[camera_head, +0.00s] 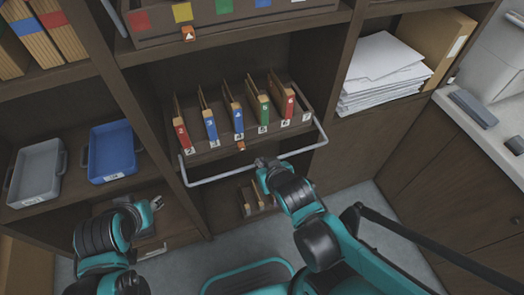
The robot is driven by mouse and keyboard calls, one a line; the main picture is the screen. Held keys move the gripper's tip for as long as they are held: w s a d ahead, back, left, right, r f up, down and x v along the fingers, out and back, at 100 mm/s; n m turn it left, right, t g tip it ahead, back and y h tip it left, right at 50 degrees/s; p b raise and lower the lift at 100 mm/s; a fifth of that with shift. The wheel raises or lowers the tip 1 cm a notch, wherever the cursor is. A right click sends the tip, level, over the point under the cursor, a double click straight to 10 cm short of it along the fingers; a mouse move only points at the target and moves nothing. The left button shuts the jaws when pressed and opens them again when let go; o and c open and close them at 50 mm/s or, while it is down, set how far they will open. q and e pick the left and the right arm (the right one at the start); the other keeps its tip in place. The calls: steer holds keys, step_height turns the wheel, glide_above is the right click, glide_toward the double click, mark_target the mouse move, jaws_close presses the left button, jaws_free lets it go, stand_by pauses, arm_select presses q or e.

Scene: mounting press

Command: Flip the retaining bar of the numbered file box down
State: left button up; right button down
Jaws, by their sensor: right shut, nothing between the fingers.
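The numbered file box (227,150) sits on a middle shelf. It holds several upright files with red, blue and green spines, above number labels along its front. Its grey retaining bar (222,178) is a U-shaped rod that runs from the box's left side across the front to its right side, in front of and below the number labels. My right gripper (262,163) is shut at the bar's middle, close to it; whether they touch is unclear. My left gripper (157,203) is at the lower left, away from the box; its fingers are too small to read.
A grey tray (12,187) and a blue tray (91,165) lie on the left shelf. Stacked paper (380,65) is on the right shelf. Another box (160,38) with coloured squares is above. A lower compartment holds more files (250,196). A counter (480,135) stands at right.

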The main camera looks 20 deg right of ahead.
step_height(320, 180, up, 6)
steer(key=shift+r, duration=0.15)
stand_by(0.3)
